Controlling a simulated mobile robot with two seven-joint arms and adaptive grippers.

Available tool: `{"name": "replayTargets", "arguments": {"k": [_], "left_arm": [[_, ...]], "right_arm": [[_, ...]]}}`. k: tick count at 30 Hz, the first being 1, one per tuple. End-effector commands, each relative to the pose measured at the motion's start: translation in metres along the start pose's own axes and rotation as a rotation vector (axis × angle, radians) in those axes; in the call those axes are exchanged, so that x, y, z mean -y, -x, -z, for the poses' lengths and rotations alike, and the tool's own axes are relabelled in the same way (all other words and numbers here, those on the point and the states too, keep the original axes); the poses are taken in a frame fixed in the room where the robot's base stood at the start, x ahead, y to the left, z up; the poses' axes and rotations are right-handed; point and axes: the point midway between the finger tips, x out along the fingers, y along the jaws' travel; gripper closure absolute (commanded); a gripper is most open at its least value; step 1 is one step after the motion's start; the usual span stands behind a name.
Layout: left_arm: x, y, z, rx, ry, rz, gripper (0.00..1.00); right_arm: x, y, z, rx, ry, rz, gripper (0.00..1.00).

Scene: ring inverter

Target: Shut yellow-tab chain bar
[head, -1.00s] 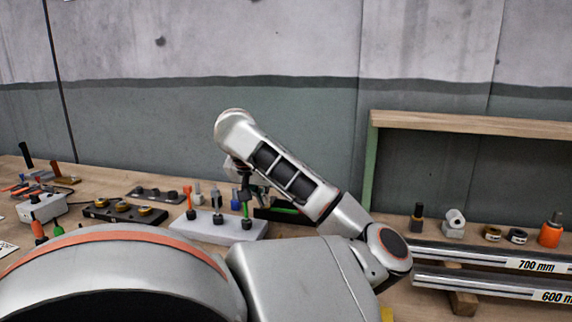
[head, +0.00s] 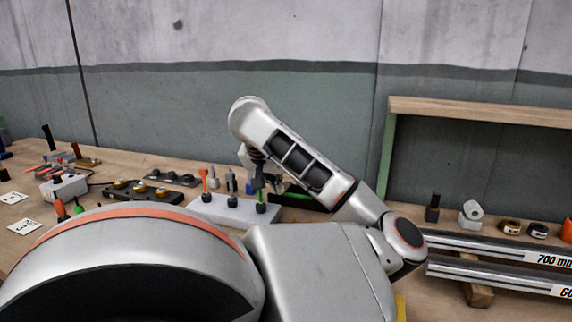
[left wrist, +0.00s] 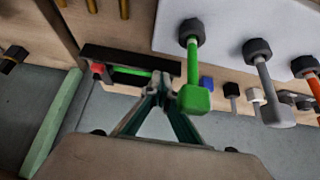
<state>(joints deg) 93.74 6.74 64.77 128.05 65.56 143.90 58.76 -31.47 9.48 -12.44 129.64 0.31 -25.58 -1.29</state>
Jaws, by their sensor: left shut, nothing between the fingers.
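I cannot make out a chain bar with a yellow tab for sure. A small yellow piece (head: 401,306) shows at the bottom edge of the head view, partly hidden by my arm. My left gripper (head: 259,183) points down over the back of the bench, at the right end of a pale block of upright tools. In the left wrist view its fingertips (left wrist: 163,82) are together and empty. They are beside a green-handled tool (left wrist: 194,92); I cannot tell if they touch it. My right gripper is not in view.
The pale block (head: 212,208) also holds grey and orange tools. A dark tray with a green strip (left wrist: 128,71) lies close to my left fingers. A dark bar with brass-coloured rings (head: 140,190) stands left. Labelled rails (head: 500,250) and a wooden-topped frame (head: 480,115) stand right.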

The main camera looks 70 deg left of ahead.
Motion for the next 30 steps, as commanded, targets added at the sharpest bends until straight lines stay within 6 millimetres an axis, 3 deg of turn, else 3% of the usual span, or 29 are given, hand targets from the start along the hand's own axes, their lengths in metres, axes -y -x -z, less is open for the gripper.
{"name": "replayTargets", "arguments": {"k": [9, 16, 30], "left_arm": [[-0.002, -0.014, 0.007, 0.001, -0.006, -0.002, 1.0], [-0.003, -0.011, 0.009, -0.002, -0.007, -0.006, 1.0], [-0.001, 0.053, 0.005, -0.007, 0.001, 0.003, 1.0]], "right_arm": [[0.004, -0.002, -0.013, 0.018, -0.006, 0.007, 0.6], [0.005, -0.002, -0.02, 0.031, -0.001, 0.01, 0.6], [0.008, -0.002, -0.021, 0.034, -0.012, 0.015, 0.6]]}}
